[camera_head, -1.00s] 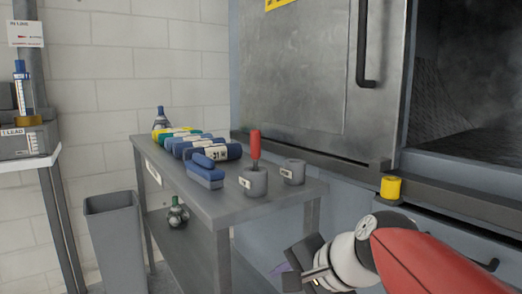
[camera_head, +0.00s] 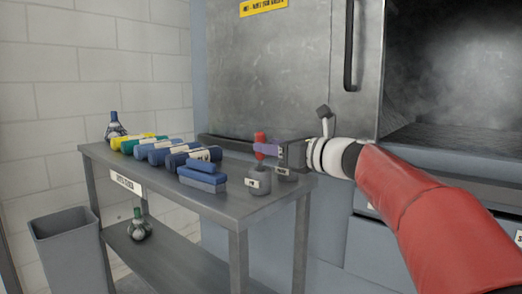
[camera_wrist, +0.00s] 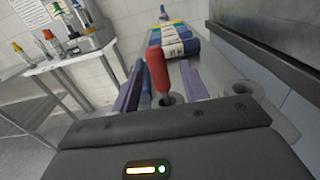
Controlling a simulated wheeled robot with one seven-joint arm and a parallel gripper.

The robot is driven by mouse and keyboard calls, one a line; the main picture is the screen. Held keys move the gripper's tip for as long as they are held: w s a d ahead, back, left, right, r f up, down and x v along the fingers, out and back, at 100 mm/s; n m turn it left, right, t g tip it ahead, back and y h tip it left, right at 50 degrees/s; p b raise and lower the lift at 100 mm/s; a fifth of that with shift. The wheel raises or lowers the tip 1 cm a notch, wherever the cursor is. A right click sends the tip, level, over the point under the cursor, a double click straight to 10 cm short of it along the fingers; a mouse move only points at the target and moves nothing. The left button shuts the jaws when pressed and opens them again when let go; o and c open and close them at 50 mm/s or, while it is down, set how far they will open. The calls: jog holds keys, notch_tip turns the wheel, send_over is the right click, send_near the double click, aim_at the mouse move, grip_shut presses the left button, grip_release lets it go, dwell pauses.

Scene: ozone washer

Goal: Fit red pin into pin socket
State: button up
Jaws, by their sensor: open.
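The red pin (camera_head: 260,139) stands upright in a grey labelled cylinder (camera_head: 258,181) near the right end of the metal table. A second grey cylinder (camera_head: 287,173) stands just to its right, partly behind my gripper; its top shows a round hole in the wrist view (camera_wrist: 244,93). I cannot tell from labels which is the pin socket. My gripper (camera_head: 267,148) is at the pin, reaching in from the right. In the wrist view, the red pin (camera_wrist: 157,70) stands between the open purple fingers (camera_wrist: 162,82), with gaps on both sides.
A blue block (camera_head: 203,178) and several blue, green and yellow rolls (camera_head: 160,150) lie left of the cylinders on the table (camera_head: 225,208). A bottle (camera_head: 115,128) stands at the far end. The washer (camera_head: 300,70) rises behind; a grey bin (camera_head: 66,238) stands front left.

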aim_at(261, 159)
jog(key=x, duration=0.3)
jog(key=shift+w+a, duration=0.1)
jog(key=shift+a, duration=0.15)
grip_shut()
jog(key=shift+r, duration=0.15)
notch_tip(261, 159, up, 20)
jog(key=p, duration=0.4)
dwell(0.6)
